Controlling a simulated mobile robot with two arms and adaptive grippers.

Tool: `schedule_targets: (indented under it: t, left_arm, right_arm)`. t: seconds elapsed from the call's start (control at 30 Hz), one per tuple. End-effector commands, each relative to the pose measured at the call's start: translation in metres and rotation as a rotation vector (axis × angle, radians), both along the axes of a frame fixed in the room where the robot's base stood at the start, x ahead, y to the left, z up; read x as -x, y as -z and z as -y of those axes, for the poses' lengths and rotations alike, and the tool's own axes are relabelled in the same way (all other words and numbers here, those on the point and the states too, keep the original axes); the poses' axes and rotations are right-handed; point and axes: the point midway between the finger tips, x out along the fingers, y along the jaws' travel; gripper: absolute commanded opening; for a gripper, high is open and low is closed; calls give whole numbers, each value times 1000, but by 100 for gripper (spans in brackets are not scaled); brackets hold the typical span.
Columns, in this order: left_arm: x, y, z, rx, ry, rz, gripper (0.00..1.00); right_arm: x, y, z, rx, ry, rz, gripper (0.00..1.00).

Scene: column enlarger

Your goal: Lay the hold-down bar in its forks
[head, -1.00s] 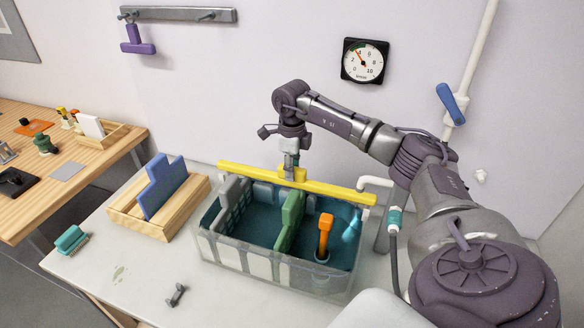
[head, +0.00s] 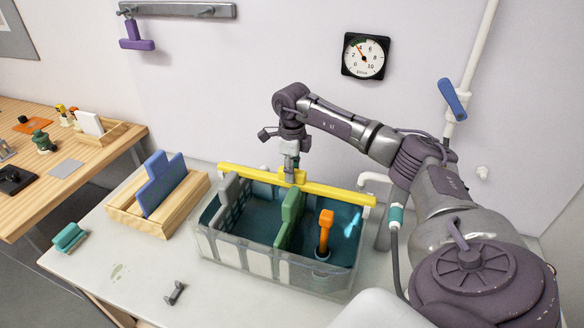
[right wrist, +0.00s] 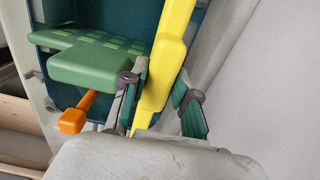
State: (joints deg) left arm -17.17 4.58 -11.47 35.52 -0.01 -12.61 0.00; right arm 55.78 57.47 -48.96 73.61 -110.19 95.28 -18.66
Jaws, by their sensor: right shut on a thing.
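The yellow hold-down bar (head: 335,193) spans left to right along the back side of the clear water tank (head: 232,252). My right gripper (head: 292,174) is shut on the bar's raised middle block, from above. In the right wrist view the bar (right wrist: 172,50) passes between the two fingers (right wrist: 158,100). I cannot make out the forks, nor whether the bar touches the tank rim. A green divider (head: 289,222) and a grey one (head: 232,192) stand in the tank below the bar. My left gripper is out of view.
An orange-handled tool (head: 325,232) stands in the tank. A white spout (head: 372,181) is close to the bar's right end. A wooden rack (head: 185,212) with a blue plate (head: 160,185) stands left.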

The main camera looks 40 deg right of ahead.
Motion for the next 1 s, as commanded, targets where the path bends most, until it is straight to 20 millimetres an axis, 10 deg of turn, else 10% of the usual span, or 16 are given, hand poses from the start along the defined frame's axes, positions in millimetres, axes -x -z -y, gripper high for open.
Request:
schedule_targets:
  t: [0.4, 0.43, 0.6, 1.0]
  left_arm:
    - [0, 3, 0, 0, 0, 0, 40]
    - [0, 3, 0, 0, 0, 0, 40]
    - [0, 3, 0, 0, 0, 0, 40]
    - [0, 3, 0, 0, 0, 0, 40]
  right_arm:
    - [0, 4, 0, 0, 0, 1, 0]
    - [0, 4, 0, 0, 0, 1, 30]
    - [0, 4, 0, 0, 0, 1, 58]
    - [0, 5, 0, 0, 0, -1, 58]
